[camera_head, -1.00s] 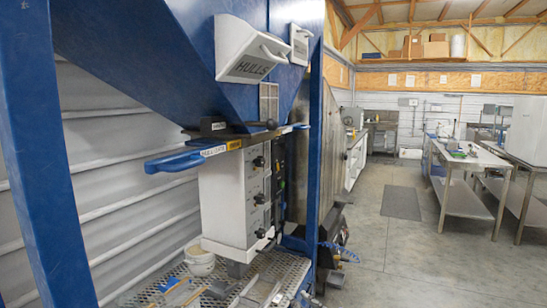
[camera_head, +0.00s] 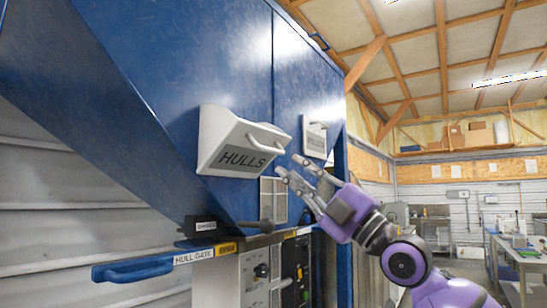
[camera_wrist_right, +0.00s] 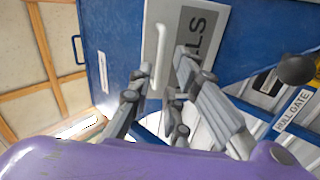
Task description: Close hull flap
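The hull flap (camera_head: 238,145) is a white tilted panel lettered HULLS on the blue hopper. It stands out from the hopper face at the top, with a white bar handle (camera_head: 266,143) along it. My right gripper (camera_head: 292,170) is just right of the flap in the head view, fingers spread and empty. In the right wrist view the flap (camera_wrist_right: 206,45) and its handle (camera_wrist_right: 159,58) lie ahead of the open fingers (camera_wrist_right: 163,85). I cannot tell whether a finger touches the handle. My left gripper is not in view.
A second white flap (camera_head: 315,140) sits on the hopper to the right. Below are a blue handle (camera_head: 133,270) labelled HULL GATE, a dark round knob (camera_head: 266,226) and a control box (camera_head: 245,278). A metal table (camera_head: 520,258) stands far right.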

